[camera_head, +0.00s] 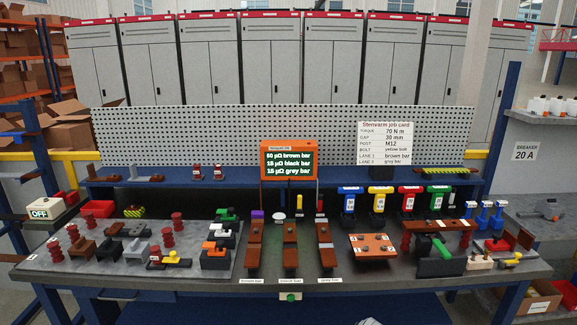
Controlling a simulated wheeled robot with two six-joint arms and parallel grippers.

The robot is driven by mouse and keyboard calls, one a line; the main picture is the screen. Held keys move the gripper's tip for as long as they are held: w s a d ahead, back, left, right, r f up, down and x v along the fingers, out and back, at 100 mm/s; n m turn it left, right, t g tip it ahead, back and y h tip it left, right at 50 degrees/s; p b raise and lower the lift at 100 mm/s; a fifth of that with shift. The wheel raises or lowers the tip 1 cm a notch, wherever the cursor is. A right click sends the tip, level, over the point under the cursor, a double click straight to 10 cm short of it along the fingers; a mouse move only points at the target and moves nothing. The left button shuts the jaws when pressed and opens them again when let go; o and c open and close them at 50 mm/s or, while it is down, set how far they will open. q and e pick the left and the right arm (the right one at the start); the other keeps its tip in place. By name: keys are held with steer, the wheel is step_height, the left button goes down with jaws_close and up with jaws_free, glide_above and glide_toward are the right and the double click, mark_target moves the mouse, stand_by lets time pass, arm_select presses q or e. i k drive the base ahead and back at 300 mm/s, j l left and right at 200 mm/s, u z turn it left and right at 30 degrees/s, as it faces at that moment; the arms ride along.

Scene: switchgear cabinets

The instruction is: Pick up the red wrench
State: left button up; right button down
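The likely red wrench (411,203) is a red-topped tool with a dark body and a white label. It stands upright in a row at the back right of the workbench. A yellow one (380,201) is to its left and a green one (438,202) to its right. A blue one (349,202) stands at the left end of the row. Neither of my grippers is in view, and nothing touches the red tool.
A brown bar block (372,247) and a green-handled clamp (440,252) lie in front of the row. Three brown bar lanes (290,250) fill the middle. A grey plate (130,262) with several parts is at left.

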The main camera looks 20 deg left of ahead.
mark_target(409, 191)
steer(key=i+j+u, duration=0.2)
steer(key=j+u, duration=0.2)
steer(key=i+j+u, duration=0.25)
steer(key=j+u, duration=0.2)
steer(key=l, duration=0.55)
steer(key=i+l, duration=0.1)
steer(key=l, duration=0.45)
steer(key=i+l, duration=0.1)
steer(key=l, duration=0.45)
steer(key=l+z, duration=0.1)
steer(key=l, duration=0.5)
steer(key=i, duration=0.05)
